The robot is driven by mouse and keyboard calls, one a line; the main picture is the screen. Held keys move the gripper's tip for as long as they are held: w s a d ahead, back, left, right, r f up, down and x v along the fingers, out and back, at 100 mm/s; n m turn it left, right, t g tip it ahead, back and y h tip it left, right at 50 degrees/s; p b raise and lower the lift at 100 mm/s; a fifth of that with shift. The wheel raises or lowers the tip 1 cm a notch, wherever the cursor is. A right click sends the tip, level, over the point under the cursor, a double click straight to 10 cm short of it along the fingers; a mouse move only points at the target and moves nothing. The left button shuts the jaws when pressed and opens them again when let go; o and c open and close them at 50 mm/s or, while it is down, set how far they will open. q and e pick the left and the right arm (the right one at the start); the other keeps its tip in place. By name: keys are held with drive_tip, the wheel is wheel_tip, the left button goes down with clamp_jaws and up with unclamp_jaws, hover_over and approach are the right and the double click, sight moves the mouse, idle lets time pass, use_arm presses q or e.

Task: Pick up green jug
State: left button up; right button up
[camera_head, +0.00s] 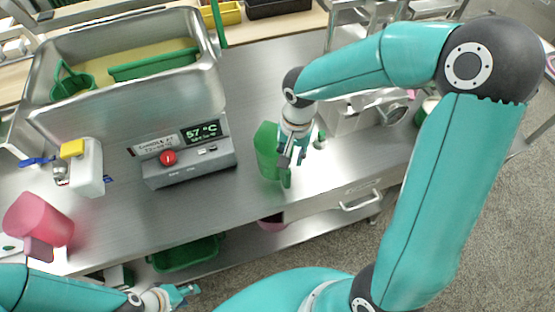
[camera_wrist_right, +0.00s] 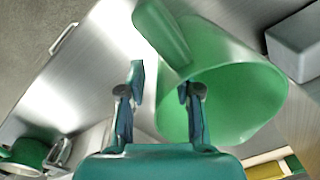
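The green jug (camera_head: 265,150) stands on the steel table right of the grey control box. In the right wrist view the jug (camera_wrist_right: 245,100) fills the centre right, its open mouth facing the camera and its handle (camera_wrist_right: 163,30) toward the top. My right gripper (camera_head: 290,158) is at the jug's right side and partly covers it. In the wrist view its fingers (camera_wrist_right: 160,105) are apart; the right finger overlaps the jug and the left one is outside it. Contact cannot be told. My left gripper (camera_head: 186,292) is low at the left, empty, its fingers apart.
The grey control box (camera_head: 190,160) with a red knob stands close left of the jug. A steel basin (camera_head: 130,95) holding green containers is behind it. A pink jug (camera_head: 40,222) and a white container (camera_head: 82,168) are at the left. A green basket (camera_head: 185,253) is below the tabletop.

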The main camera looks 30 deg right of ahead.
drive_tip(key=shift+f, duration=0.4)
drive_tip(key=shift+c, duration=0.3)
clamp_jaws()
drive_tip(key=shift+r, duration=0.1)
